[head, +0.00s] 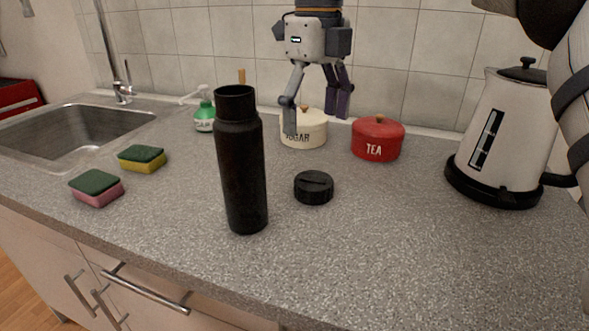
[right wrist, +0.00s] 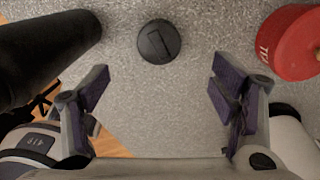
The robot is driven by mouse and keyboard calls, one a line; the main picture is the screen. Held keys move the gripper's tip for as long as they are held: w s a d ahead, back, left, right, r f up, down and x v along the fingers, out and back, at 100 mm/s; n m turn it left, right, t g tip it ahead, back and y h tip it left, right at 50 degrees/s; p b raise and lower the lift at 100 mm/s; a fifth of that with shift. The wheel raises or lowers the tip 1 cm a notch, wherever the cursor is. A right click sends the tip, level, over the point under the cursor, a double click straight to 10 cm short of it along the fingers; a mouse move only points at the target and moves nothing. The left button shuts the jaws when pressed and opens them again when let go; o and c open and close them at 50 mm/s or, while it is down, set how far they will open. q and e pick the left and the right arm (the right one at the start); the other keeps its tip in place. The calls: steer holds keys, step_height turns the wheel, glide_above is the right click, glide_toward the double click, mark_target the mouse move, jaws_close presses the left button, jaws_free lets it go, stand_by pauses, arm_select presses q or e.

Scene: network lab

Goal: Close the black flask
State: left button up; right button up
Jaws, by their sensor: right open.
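The black flask (head: 241,170) stands upright on the counter with its top uncovered; it also shows at the upper left of the right wrist view (right wrist: 45,50). Its black lid (head: 314,187) lies on the counter to the right of the flask, apart from it. The lid is also at the top middle of the right wrist view (right wrist: 159,41). My right gripper (head: 315,118) points down, open and empty, above the counter behind the lid. In the right wrist view its spread purple-padded fingers (right wrist: 161,82) have nothing between them. My left gripper is not in view.
A cream sugar canister (head: 303,130) and a red tea canister (head: 377,139) stand by the wall. A kettle (head: 505,135) is at right. Two sponges (head: 97,188) (head: 142,158), a green bottle (head: 204,116) and a sink (head: 75,130) are at left. The front right counter is clear.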

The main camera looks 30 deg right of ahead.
glide_above(314, 180)
step_height(314, 180, down, 7)
steer(key=shift+r, duration=0.15)
stand_by(0.4)
step_height(314, 180, down, 5)
steer(key=shift+f, duration=0.1)
stand_by(0.4)
steer(key=c, duration=1.1)
